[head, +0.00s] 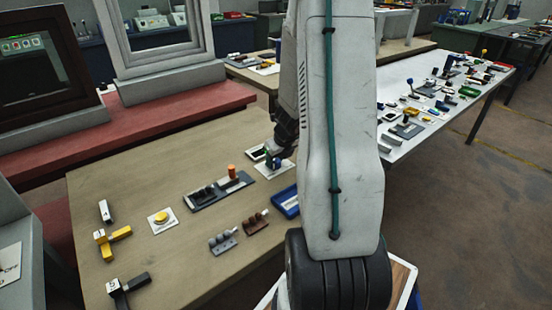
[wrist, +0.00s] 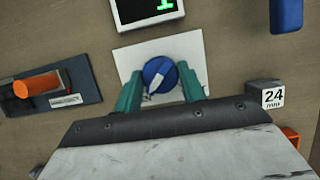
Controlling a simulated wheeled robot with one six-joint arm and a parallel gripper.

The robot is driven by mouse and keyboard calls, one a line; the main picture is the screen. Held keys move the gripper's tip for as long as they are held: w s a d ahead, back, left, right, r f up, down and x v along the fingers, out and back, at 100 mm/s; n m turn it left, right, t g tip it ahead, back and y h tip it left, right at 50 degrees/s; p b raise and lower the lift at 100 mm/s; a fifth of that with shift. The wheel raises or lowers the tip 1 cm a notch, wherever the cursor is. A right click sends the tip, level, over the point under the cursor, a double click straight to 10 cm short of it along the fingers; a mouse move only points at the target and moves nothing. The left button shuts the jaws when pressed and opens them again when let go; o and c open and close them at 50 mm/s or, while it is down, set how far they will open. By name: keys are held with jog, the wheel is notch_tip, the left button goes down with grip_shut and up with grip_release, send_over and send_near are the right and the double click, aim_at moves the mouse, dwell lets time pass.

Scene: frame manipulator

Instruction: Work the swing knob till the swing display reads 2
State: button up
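A round blue knob (wrist: 158,74) with a white pointer sits on a white plate (wrist: 125,56) in the wrist view. My gripper (wrist: 160,82) has one teal finger on each side of the knob, and both appear to touch it. The visible lower part looks like a 1, but the full digit is hidden. In the head view my gripper (head: 280,152) is low over the table's far right part, partly hidden by my arm.
An orange handle on a dark plate (wrist: 80,82) lies left of the knob. A small block marked 24 (wrist: 266,96) is to the right. In the head view a yellow button (head: 162,217) and a blue tray (head: 286,203) share the table (head: 190,150).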

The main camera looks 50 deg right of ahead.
jog(key=shift+n, duration=0.4)
jog(key=n+y, duration=0.1)
jog(key=n, duration=0.2)
jog(key=shift+d+n+y, duration=0.15)
jog(key=shift+n+y, duration=0.15)
jog(key=n, duration=0.2)
jog(key=n+y, duration=0.1)
jog(key=n, duration=0.1)
jog(key=shift+d+y, duration=0.1)
jog(key=shift+y, duration=0.2)
jog(key=n+g+y, duration=0.1)
jog(key=n, duration=0.4)
jog(key=shift+w+d, duration=0.1)
jog(key=shift+w+n+g+y, duration=0.1)
jog(key=shift+n+g+y, duration=0.15)
jog(key=shift+n+g, duration=0.6)
jog(key=shift+n+g+y, duration=0.25)
jog(key=shift+n, duration=1.2)
jog(key=o, duration=1)
